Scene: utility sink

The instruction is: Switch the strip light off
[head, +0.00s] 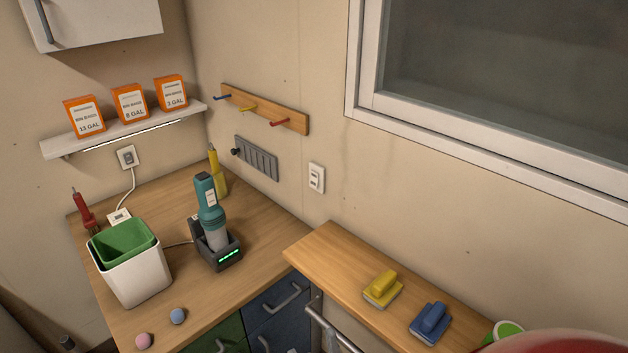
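A strip light (130,137) runs under the white wall shelf at the left and shows as a thin bright line. A white switch plate (316,178) is on the wall right of the grey slotted rack; its rocker position is too small to tell. A white wall outlet (127,156) sits below the shelf, with a cord running down to a small white box (119,217) on the counter. Neither of my grippers is in view.
The counter holds a white bin (133,272) with a green liner bin, a teal handheld device (210,210) in a dark dock, and two small balls. A pegged rail (264,108) hangs above the rack.

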